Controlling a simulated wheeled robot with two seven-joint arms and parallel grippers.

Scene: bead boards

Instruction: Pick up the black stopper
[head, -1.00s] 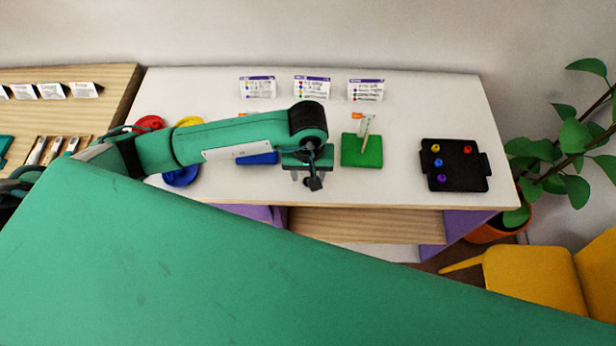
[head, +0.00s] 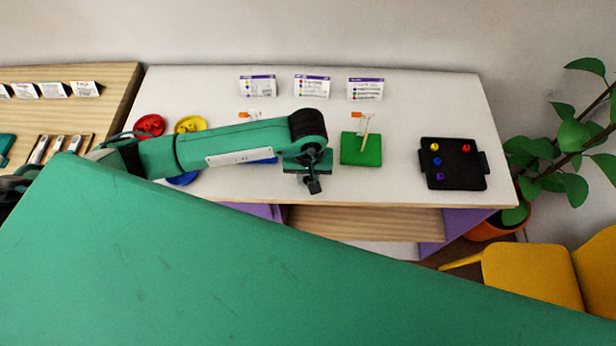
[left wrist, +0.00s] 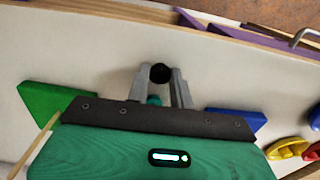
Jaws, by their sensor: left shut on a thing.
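The black stopper (left wrist: 160,73) is a small round black piece between the fingertips of my left gripper in the left wrist view. My left gripper (left wrist: 158,78) is shut on it. In the head view my left gripper (head: 313,184) is over the front part of the white table, to the left of the green block. The stopper is hard to tell from the dark fingers there. I cannot tell how high it is above the table. My right gripper is not in view.
The green block (head: 361,150) with a thin stick stands right of my gripper. A blue block (left wrist: 235,121) is partly hidden. Red (head: 149,125), yellow (head: 190,123) and blue dishes lie left. A black tray (head: 455,180) with several beads is at the right. Cards stand behind.

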